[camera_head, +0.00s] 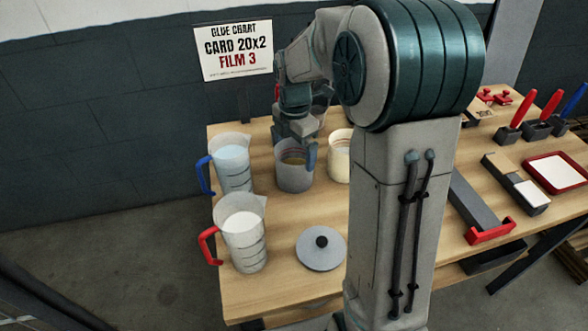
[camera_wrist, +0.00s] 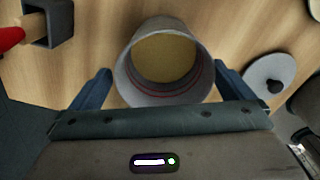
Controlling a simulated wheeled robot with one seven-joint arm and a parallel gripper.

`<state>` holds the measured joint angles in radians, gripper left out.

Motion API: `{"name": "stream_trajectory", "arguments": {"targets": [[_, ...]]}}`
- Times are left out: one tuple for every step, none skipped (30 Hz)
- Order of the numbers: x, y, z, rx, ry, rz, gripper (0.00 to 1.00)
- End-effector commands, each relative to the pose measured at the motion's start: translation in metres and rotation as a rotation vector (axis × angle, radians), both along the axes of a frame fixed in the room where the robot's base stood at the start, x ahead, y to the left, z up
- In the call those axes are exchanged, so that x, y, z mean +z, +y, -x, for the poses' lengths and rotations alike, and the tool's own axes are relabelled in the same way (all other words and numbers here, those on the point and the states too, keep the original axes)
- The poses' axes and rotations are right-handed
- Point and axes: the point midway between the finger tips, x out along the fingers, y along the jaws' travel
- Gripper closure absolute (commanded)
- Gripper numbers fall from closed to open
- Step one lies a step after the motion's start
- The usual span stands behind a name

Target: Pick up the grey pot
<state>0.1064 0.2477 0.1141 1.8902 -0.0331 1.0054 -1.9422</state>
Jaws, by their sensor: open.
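The grey pot (camera_head: 294,172) stands upright on the wooden table, below my gripper in the head view. In the wrist view the pot (camera_wrist: 168,62) is seen from above, with a yellowish-tan inside and red lines near its rim. My gripper (camera_wrist: 160,80) is open, with one blue finger on each side of the pot's near part. I see gaps between the fingers and the pot wall, and the jaws hold nothing. In the head view my gripper (camera_head: 300,148) hangs at the pot's rim; my arm hides part of that area.
A blue-handled jug (camera_head: 233,168) and a red-handled jug (camera_head: 243,235) stand left. A cream container (camera_head: 340,155) is close on the pot's right. A grey lid (camera_head: 320,248) with a black knob lies in front. A red-rimmed tray (camera_head: 556,172) is far right.

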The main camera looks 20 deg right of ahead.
Motion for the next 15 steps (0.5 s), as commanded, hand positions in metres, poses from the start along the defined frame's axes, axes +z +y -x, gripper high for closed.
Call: {"name": "stream_trajectory", "arguments": {"targets": [[-0.003,0.000,0.001,0.000,0.001,0.000,0.00],[-0.006,0.000,0.001,0.000,0.002,0.000,0.00],[-0.011,0.000,0.003,0.000,0.004,0.000,0.00],[-0.015,0.000,0.003,0.000,0.003,0.000,0.00],[-0.020,0.000,0.004,0.000,0.004,0.000,0.00],[-0.026,0.001,0.005,0.000,0.004,0.000,0.00],[-0.031,0.001,0.006,0.000,0.005,0.000,0.00],[-0.036,0.001,0.006,0.000,0.004,0.000,0.00],[-0.041,0.001,0.006,0.001,0.004,0.000,0.00],[-0.044,0.001,0.006,0.000,0.003,0.000,0.00],[-0.047,0.001,0.006,0.000,0.002,0.000,0.00],[-0.050,0.001,0.006,0.000,0.002,0.000,0.00],[-0.051,0.001,0.006,0.000,0.002,0.000,0.00],[-0.052,0.001,0.006,0.000,0.001,0.000,0.00],[-0.053,0.001,0.005,0.000,0.000,0.000,0.00]]}}
